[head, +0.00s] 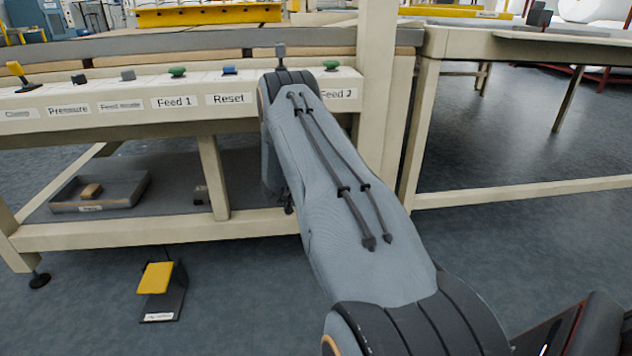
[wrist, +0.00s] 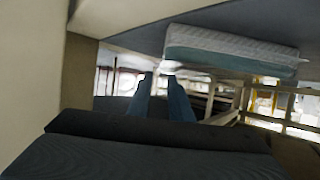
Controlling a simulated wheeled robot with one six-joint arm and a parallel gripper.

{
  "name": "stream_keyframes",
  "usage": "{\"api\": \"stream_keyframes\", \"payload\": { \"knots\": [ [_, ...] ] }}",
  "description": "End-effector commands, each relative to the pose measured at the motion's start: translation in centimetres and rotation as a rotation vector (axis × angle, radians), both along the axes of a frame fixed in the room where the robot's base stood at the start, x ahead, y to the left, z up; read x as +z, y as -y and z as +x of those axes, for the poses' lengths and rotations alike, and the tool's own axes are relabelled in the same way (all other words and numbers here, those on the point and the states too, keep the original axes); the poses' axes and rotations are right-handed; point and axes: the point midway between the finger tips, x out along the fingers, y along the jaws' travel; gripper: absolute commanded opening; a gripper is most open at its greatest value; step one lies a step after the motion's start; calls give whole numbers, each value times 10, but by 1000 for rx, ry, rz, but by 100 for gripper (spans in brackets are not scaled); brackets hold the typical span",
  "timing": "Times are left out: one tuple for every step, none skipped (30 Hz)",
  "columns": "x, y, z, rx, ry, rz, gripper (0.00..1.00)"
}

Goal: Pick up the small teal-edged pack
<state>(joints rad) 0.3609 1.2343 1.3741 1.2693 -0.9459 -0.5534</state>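The teal-edged pack (wrist: 232,52) shows in the upper right of the wrist view. It is a flat, pale quilted slab with a teal band along its lower side in the picture, against a grey surface (wrist: 150,38). My gripper (wrist: 160,80) shows in the wrist view as two blue-grey fingers with a gap between them and nothing visible in the gap. The pack is to the right of and above the fingertips in the picture, apart from them. In the head view my arm hides the gripper, and I cannot make out the pack.
A cream bench frame (head: 205,175) with a control panel (head: 120,95) stands ahead. Its lower shelf holds a grey tray (head: 110,205) with a small brown block (head: 91,190). A yellow foot pedal (head: 155,278) is on the floor. A cream post (wrist: 82,75) is close by in the wrist view.

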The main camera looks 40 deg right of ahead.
Motion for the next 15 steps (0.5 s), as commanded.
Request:
{"api": "stream_keyframes", "payload": {
  "knots": [
    [-4,6,2,0,1,0,19],
    [-5,8,2,1,1,0,19],
    [-6,11,3,1,2,0,19],
    [-7,13,4,2,1,1,19],
    [-7,14,4,2,1,1,19],
    [-8,16,5,2,0,1,19],
    [-9,18,5,2,0,1,19],
    [-10,20,6,2,0,1,19],
    [-12,24,8,2,1,0,19],
    [-14,27,9,1,2,0,19],
    [-16,31,10,1,2,0,19],
    [-18,35,12,2,1,1,19],
    [-20,39,13,2,1,1,19],
    [-22,44,14,2,1,1,19],
    [-24,49,15,2,1,1,19]
  ]
}}
